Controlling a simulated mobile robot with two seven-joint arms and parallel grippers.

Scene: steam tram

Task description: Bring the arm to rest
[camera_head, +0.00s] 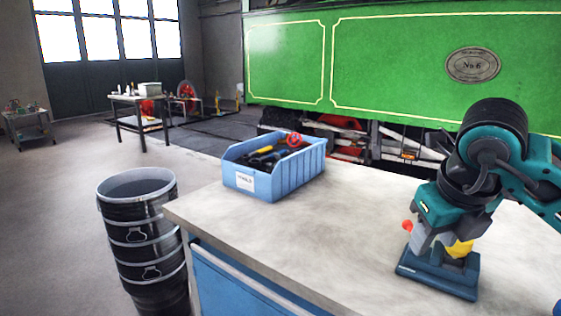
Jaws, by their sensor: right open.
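My right arm comes in from the right, and its gripper (438,268) points down low over the right part of the grey worktop (345,235). The gripper is open. A dark blue piece with a raised rim shows at its lower end, with yellow and grey parts and a red knob just above. I cannot tell whether the gripper touches the worktop. My left gripper is not in view.
A blue bin (275,182) with tools in it stands at the worktop's back left. A black drum (140,235) stands on the floor left of the bench. A green tram (400,65) is behind. The middle worktop is clear.

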